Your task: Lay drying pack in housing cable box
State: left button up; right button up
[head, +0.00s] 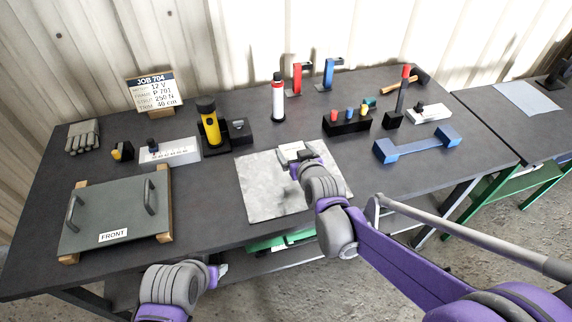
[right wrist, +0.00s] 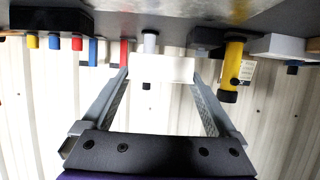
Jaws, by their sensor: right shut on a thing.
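My right gripper (head: 292,163) is above the far part of a pale grey square plate (head: 258,200) on the table. It is shut on a white block-like pack (head: 292,148), which the right wrist view shows between the two fingertips (right wrist: 162,69). I cannot tell for sure that this is the drying pack. My left gripper (head: 222,271) is at the table's front edge, mostly hidden by its own wrist; its jaws cannot be judged. A dark panel (head: 100,215) marked FRONT, with two handles, lies on wooden blocks at the left. No open cable box can be made out.
A yellow-and-black tool (head: 209,125), a grey box with a row of markings (head: 172,152) and a job sign (head: 153,90) stand at the back left. A red-and-white bottle (head: 278,100) is at the back. A blue bracket (head: 418,145) and a black rack (head: 347,124) are to the right.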

jog(key=shift+w+a+f, duration=0.15)
jog(key=shift+a, duration=0.05)
jog(key=f, duration=0.4)
jog(key=shift+s+f+b, duration=0.1)
jog(key=shift+s+b, duration=0.2)
jog(key=shift+w+f, duration=0.1)
jog(key=shift+f, duration=2.3)
jog(key=shift+f+b, duration=0.1)
jog(key=shift+b, duration=0.2)
jog(key=shift+f, duration=0.2)
jog(key=o, duration=1)
jog(key=shift+r, duration=0.3)
jog(key=v, duration=1.2)
jog(key=shift+d, duration=0.1)
